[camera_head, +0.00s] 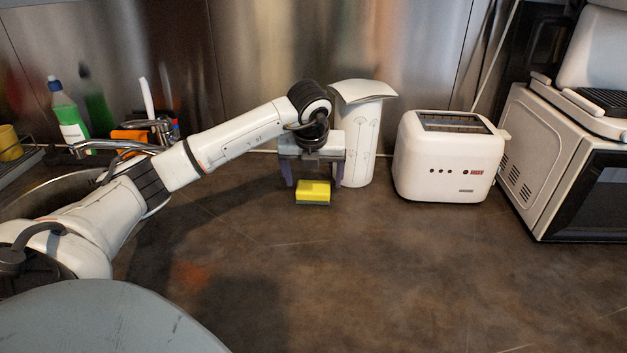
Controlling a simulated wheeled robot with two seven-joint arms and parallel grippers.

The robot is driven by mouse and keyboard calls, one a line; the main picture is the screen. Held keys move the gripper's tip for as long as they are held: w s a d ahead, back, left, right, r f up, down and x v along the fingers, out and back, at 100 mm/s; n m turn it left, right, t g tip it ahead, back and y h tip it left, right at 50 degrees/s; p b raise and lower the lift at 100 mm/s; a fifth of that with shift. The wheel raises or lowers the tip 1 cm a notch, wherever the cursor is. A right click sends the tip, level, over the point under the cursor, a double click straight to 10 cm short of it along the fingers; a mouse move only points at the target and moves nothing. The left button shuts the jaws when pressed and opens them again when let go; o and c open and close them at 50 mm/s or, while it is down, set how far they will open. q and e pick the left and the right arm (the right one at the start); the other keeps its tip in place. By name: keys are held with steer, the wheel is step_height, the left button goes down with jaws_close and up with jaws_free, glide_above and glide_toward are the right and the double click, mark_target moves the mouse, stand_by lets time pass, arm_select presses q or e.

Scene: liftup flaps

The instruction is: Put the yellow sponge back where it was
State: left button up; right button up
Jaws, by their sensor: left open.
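The yellow sponge (313,190) with a dark green underside lies on the brown counter, a little left of the middle of the camera_head view. My left gripper (312,180) is above and around it, pointing down with its dark fingers spread, one on each side of the sponge. It is open. I cannot tell whether a finger touches the sponge. My right gripper is not in view.
A white paper towel roll (363,140) stands just behind and right of the gripper. A white toaster (447,158) and a microwave (567,165) are further right. A sink with a faucet (120,148) and a green soap bottle (68,115) are at left. The front counter (400,270) is clear.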

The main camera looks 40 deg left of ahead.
arm_select(q)
steer(key=v, duration=1)
steer(key=shift+r, duration=0.3)
steer(key=shift+s+d, duration=0.1)
